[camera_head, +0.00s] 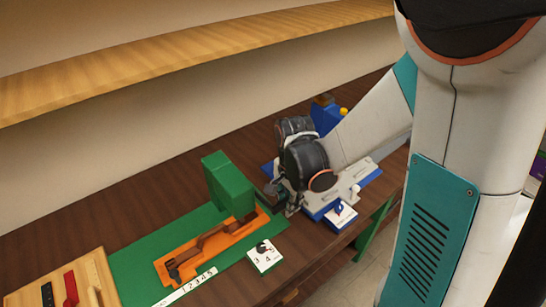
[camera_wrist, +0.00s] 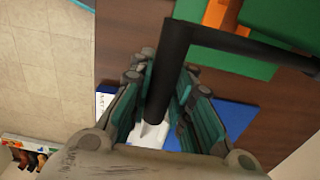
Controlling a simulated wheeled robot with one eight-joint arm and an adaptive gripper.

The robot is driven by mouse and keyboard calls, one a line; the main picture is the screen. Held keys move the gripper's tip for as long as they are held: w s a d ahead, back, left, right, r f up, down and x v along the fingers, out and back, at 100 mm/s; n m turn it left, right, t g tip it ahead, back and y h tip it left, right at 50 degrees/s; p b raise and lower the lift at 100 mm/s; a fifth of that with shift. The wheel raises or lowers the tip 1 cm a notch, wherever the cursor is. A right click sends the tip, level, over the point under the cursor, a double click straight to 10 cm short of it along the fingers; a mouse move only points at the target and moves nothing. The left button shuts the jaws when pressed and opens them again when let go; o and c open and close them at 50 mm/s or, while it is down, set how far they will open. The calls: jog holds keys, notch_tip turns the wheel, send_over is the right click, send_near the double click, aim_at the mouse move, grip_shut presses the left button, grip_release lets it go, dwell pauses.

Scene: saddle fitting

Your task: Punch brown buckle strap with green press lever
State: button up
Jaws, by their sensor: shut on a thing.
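The green press (camera_head: 228,185) stands on a green mat at the back end of an orange bed (camera_head: 240,228). The brown strap (camera_head: 213,238) lies along this bed, its dark buckle end toward the front left; its far end is hidden at the press. My gripper (camera_head: 285,205) is right of the press. In the wrist view, my gripper (camera_wrist: 165,100) is shut on a black L-shaped lever handle (camera_wrist: 178,45), whose arm runs right toward the green press (camera_wrist: 275,20). In the head view my gripper mostly hides the handle.
A blue station (camera_head: 325,112) with a blue base stands behind and right of my gripper, with a white card (camera_head: 341,216) in front. A white dial card (camera_head: 265,256) and a numbered strip (camera_head: 185,287) lie by the orange bed. A wooden rack (camera_head: 90,270) holds straps at left.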

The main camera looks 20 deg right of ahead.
jog(key=shift+s+f+b, duration=0.2)
jog(key=shift+f+b, duration=1.15)
jog(key=shift+f, duration=0.35)
jog(key=shift+r, duration=0.25)
jog(key=shift+w+r+p, duration=0.2)
jog(key=shift+r+p, duration=0.9)
jog(key=shift+r, duration=0.45)
